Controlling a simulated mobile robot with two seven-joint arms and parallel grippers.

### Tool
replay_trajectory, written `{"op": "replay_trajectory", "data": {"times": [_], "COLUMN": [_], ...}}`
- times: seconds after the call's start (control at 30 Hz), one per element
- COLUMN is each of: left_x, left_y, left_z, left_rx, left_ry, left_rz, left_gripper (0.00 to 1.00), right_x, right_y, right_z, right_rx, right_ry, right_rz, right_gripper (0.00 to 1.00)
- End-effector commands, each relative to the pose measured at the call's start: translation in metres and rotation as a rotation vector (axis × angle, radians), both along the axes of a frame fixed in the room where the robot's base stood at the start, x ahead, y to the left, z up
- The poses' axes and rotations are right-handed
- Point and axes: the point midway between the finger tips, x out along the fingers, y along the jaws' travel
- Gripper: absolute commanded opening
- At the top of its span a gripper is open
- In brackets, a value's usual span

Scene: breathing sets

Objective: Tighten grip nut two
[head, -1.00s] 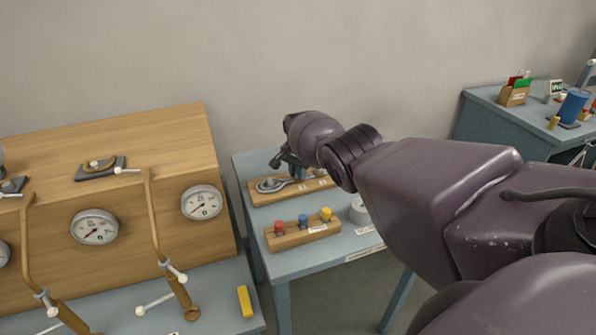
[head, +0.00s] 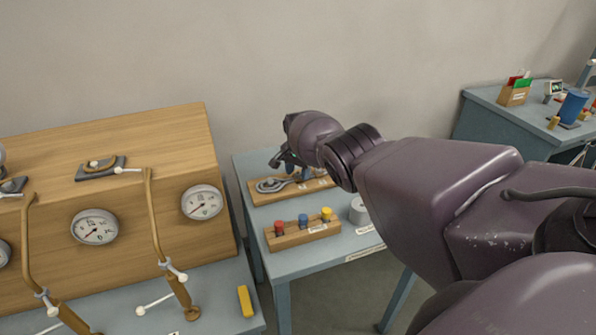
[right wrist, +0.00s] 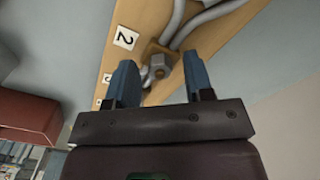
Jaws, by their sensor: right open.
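In the right wrist view, a grey hex nut (right wrist: 158,68) sits on a small brown block on a wooden board (right wrist: 128,16) beside a white label marked 2 (right wrist: 125,38). A grey hose runs up from this fitting. My right gripper (right wrist: 160,78) is open, with one blue finger on each side of the nut in this view; I cannot tell whether they touch it. In the head view, my right gripper (head: 284,159) is over the back of the wooden board (head: 258,198), and my wrist hides the board's right part. My left gripper is not in view.
In front of the board, a wooden rack (head: 290,240) holds red, blue and yellow knobs on the blue table (head: 285,268). A grey round object (head: 358,210) stands to its right. A wooden gauge panel (head: 130,190) stands at the left. The wall is close behind.

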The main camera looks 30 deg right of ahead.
Motion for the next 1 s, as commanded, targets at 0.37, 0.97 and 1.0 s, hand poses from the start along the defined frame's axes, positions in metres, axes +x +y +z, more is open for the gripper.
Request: {"op": "replay_trajectory", "data": {"times": [0.37,0.97,1.0], "left_x": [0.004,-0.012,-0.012], "left_y": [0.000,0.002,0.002], "left_z": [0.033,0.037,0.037], "left_rx": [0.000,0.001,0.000], "left_ry": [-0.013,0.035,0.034], "left_rz": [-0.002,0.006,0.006], "left_gripper": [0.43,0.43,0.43], "right_x": [0.000,0.000,0.000], "right_y": [0.000,0.000,0.000], "right_z": [0.038,0.102,0.104], "right_rx": [0.000,0.000,0.000], "right_ry": [-0.001,-0.001,-0.001], "right_rz": [0.000,0.000,0.000], "right_gripper": [0.48,0.48,0.48]}}
